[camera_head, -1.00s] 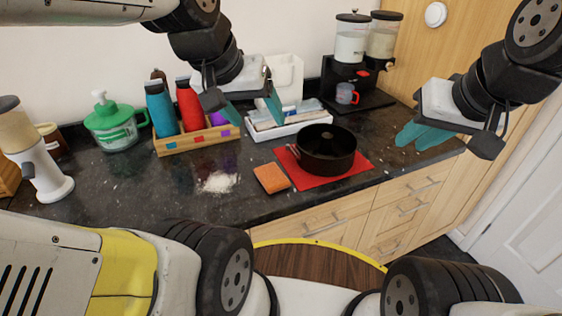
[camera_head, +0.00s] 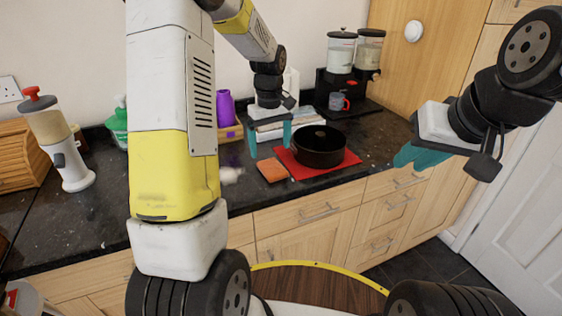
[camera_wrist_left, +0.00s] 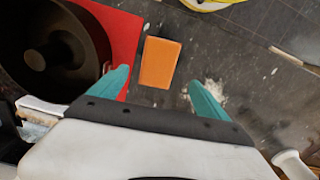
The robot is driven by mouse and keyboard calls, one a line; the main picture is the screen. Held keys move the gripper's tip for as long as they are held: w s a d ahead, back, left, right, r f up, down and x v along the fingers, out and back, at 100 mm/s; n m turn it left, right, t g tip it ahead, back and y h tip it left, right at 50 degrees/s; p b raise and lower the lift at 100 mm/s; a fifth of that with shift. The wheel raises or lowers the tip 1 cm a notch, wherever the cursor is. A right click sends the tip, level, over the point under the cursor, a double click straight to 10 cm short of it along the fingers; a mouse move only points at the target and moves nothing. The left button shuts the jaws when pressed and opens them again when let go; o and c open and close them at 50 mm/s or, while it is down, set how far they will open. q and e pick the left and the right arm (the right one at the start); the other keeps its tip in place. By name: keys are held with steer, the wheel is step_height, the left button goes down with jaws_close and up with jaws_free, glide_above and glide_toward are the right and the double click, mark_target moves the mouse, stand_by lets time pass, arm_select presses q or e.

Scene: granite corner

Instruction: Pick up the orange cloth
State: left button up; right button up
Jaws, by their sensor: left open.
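The orange cloth (camera_head: 271,170) lies flat on the dark counter, just left of the red mat. In the left wrist view the cloth (camera_wrist_left: 159,62) shows as an orange rectangle ahead of and between the two teal fingers. My left gripper (camera_head: 269,143) is open and empty, pointing down above the counter near the cloth, apart from it. Its fingers also show spread in the left wrist view (camera_wrist_left: 158,92). My right gripper (camera_head: 420,152) is at the right, over the counter's right end, with its teal fingers close together; I cannot tell whether it is open.
A black pot (camera_head: 319,147) stands on the red mat (camera_head: 338,170) right beside the cloth. My left arm hides part of the counter.

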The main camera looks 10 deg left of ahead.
mark_target(273, 167)
arm_select(q)
steer(key=f, duration=0.7)
steer(key=shift+s+d+f, duration=0.1)
steer(key=shift+d, duration=0.25)
steer(key=shift+c, duration=0.5)
steer(key=c, duration=1.3)
steer(key=shift+c, duration=0.3)
steer(key=shift+r, duration=0.55)
steer(key=r, duration=0.2)
steer(key=shift+s+d+r, duration=0.15)
steer(key=shift+s+r, duration=0.2)
steer(key=shift+s, duration=0.05)
steer(key=s+d, duration=0.2)
steer(key=s, duration=0.5)
steer(key=s+d+r, duration=0.1)
steer(key=s+d, duration=0.1)
steer(key=s, duration=0.5)
steer(key=shift+s+d+r, duration=0.15)
steer(key=shift+s+d, duration=0.1)
